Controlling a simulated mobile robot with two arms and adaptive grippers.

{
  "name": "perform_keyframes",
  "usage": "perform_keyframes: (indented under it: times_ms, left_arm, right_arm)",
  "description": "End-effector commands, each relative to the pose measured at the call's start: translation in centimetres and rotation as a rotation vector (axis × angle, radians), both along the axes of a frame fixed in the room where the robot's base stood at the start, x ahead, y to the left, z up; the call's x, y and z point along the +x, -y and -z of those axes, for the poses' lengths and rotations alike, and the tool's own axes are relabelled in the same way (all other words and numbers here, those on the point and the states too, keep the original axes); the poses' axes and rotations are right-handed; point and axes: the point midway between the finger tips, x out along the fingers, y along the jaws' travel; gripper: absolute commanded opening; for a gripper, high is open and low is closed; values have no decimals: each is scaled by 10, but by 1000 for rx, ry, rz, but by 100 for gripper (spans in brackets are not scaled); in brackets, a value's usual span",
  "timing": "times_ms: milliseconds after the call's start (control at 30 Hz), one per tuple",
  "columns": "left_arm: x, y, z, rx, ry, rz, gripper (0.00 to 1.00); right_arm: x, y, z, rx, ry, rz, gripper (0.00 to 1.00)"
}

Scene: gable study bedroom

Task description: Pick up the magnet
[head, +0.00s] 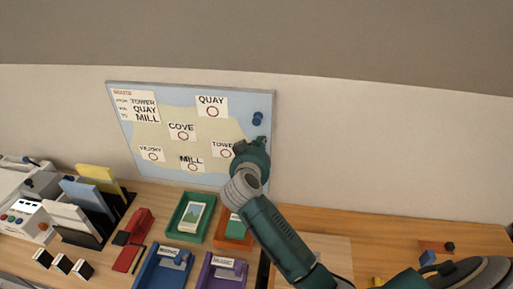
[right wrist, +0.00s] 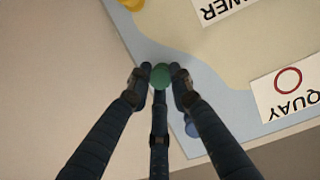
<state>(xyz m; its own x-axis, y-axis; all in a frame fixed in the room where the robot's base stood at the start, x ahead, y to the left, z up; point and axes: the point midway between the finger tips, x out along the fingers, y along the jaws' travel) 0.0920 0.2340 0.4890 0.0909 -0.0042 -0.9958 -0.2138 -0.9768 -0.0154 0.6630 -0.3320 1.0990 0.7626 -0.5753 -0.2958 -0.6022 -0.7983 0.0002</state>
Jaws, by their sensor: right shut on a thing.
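A green round magnet (right wrist: 160,76) sits between the fingertips of my right gripper (right wrist: 160,84) in the right wrist view. The gripper is shut on it. In the head view my right gripper (head: 262,146) is at the right edge of the map board (head: 190,88), below a blue magnet (head: 258,118). That blue magnet also shows in the right wrist view (right wrist: 192,128), partly behind a finger. I cannot tell whether the green magnet still touches the board. My left gripper is not in view.
The board bears a route list and place cards such as QUAY (head: 211,105) and COVE (head: 182,132). A yellow round thing (right wrist: 132,4) is at its edge. Below, the desk holds a green tray (head: 180,232), an orange tray (head: 234,241), and blue and purple trays.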

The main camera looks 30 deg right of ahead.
Motion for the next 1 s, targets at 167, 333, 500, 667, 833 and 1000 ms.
perform_keyframes:
  times_ms: [167,333,500,667,833,1000]
  left_arm:
    - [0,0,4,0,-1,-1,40]
    - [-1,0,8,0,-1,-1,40]
    - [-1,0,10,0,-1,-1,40]
    - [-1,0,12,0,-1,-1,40]
    - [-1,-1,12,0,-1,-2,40]
    - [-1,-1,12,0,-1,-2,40]
  right_arm:
    - [-31,10,-16,0,2,0,6]
    - [-64,20,-34,-2,2,0,6]
    - [-91,28,-49,-1,2,0,6]
    - [-109,33,-59,-1,1,0,6]
    - [-119,36,-64,0,0,1,6]
    - [-121,37,-66,0,0,0,6]
